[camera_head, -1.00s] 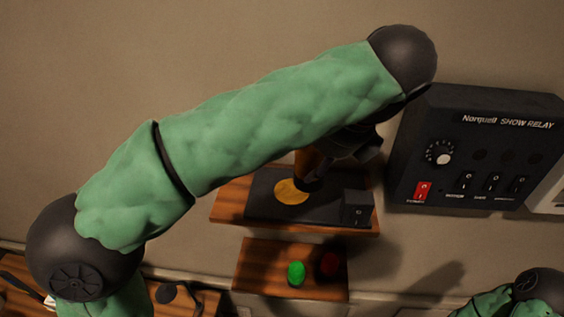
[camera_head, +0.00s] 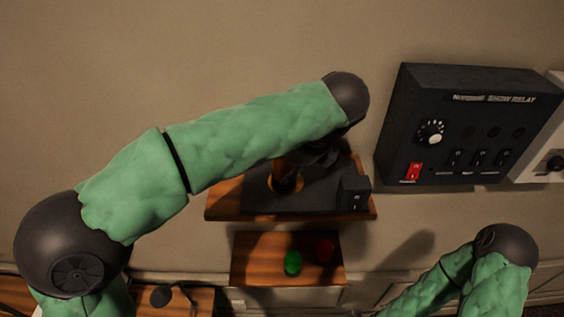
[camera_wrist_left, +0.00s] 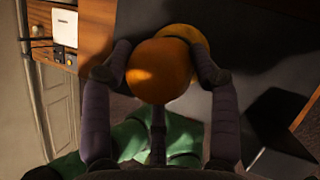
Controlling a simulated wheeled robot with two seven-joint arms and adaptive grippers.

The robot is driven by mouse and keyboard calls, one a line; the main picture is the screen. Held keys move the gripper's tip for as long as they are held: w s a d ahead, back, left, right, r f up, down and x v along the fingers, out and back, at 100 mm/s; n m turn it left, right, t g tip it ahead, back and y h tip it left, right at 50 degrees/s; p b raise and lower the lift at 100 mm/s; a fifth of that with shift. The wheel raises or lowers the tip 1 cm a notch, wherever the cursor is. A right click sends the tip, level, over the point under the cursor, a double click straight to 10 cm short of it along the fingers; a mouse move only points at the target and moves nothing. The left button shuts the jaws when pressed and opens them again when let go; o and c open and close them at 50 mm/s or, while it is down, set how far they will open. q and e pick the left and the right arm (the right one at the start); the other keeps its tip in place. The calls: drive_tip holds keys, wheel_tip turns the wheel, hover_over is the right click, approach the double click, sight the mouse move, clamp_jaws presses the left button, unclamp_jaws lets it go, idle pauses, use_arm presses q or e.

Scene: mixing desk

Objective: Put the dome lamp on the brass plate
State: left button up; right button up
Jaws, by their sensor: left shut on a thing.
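The dome lamp shows as a rounded orange body (camera_wrist_left: 155,72) in the left wrist view, between the two fingers of my left gripper (camera_wrist_left: 160,76). The gripper is shut on it. In the head view the lamp (camera_head: 286,183) is mostly hidden under my left gripper (camera_head: 292,174). The brass plate (camera_wrist_left: 188,36) is a yellow disc on a dark board, partly hidden behind the lamp in the wrist view. The lamp overlaps the plate; I cannot tell whether they touch. My right arm enters at lower right in the head view, its gripper out of sight.
The dark board (camera_head: 318,196) lies on a wooden shelf (camera_head: 222,202) with a small black switch box (camera_head: 354,193) at its right. A lower shelf (camera_head: 258,268) holds a green button (camera_head: 293,263) and a red button (camera_head: 324,250). A black relay panel (camera_head: 470,125) stands at right.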

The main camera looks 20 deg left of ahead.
use_arm(q)
drive_tip(key=shift+s+d, duration=0.2)
drive_tip(key=shift+d, duration=0.05)
drive_tip(key=shift+w+d, duration=0.1)
drive_tip(key=shift+w, duration=0.1)
drive_tip(key=shift+w+f, duration=0.1)
drive_tip(key=shift+w, duration=0.2)
drive_tip(key=o, duration=1.5)
drive_tip(key=shift+w+a+f, duration=0.1)
drive_tip(key=shift+w+a, duration=0.05)
drive_tip(key=shift+a, duration=0.1)
drive_tip(key=shift+c, duration=0.2)
drive_tip(key=shift+o, duration=0.7)
drive_tip(key=shift+a, duration=0.15)
drive_tip(key=shift+s+d, duration=0.25)
drive_tip(key=shift+s, duration=0.15)
drive_tip(key=shift+w+d+r, duration=0.1)
drive_tip(key=shift+w+r, duration=0.1)
drive_tip(key=shift+r, duration=0.2)
drive_tip(key=v, duration=1.1)
drive_tip(key=shift+s+r+b, duration=0.2)
drive_tip(key=shift+b, duration=0.1)
